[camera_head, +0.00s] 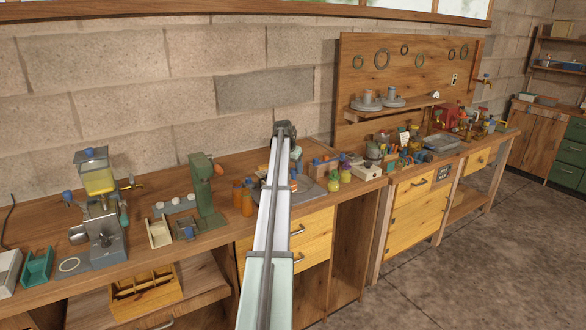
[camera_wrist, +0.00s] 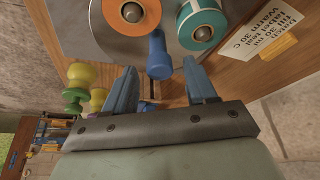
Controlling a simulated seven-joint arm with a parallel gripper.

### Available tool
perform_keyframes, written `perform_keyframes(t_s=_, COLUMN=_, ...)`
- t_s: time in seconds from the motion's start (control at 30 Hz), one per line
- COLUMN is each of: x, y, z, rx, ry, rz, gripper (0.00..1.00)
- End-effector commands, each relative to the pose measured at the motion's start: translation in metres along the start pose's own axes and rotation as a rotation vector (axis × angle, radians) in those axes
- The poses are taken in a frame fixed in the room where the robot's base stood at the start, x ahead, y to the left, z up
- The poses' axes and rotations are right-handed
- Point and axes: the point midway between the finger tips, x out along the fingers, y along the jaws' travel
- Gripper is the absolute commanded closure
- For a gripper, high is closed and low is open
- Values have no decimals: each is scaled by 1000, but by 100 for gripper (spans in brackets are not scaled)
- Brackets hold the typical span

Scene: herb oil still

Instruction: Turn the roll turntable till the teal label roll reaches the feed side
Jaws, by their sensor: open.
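A blue peg-like handle (camera_wrist: 157,50) stands at the plate's near edge, between and in front of the rolls. My gripper (camera_wrist: 160,66) is open, one blue finger on each side of the handle's end, with gaps visible on both sides. In the head view, my arm hides much of the turntable (camera_head: 312,189).
A printed card (camera_wrist: 258,32) lies right of the turntable in the wrist view. Yellow and green knobbed items (camera_wrist: 80,85) stand to the left.

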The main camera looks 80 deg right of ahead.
Motion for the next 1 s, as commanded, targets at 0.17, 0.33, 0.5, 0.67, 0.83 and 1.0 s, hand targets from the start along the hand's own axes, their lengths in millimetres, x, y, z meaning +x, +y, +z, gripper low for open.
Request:
perform_keyframes(t_s=0.17, x=3, y=0, z=0, rx=0, ry=0, rz=0, gripper=44)
perform_keyframes(t_s=0.33, x=3, y=0, z=0, rx=0, ry=0, rz=0, gripper=44)
perform_keyframes(t_s=0.5, x=2, y=0, z=0, rx=0, ry=0, rz=0, gripper=60)
perform_keyframes(t_s=0.67, x=2, y=0, z=0, rx=0, ry=0, rz=0, gripper=75)
perform_keyframes(t_s=0.83, x=2, y=0, z=0, rx=0, ry=0, rz=0, gripper=92)
perform_keyframes(t_s=1.0, x=2, y=0, z=0, rx=0, ry=0, rz=0, gripper=100)
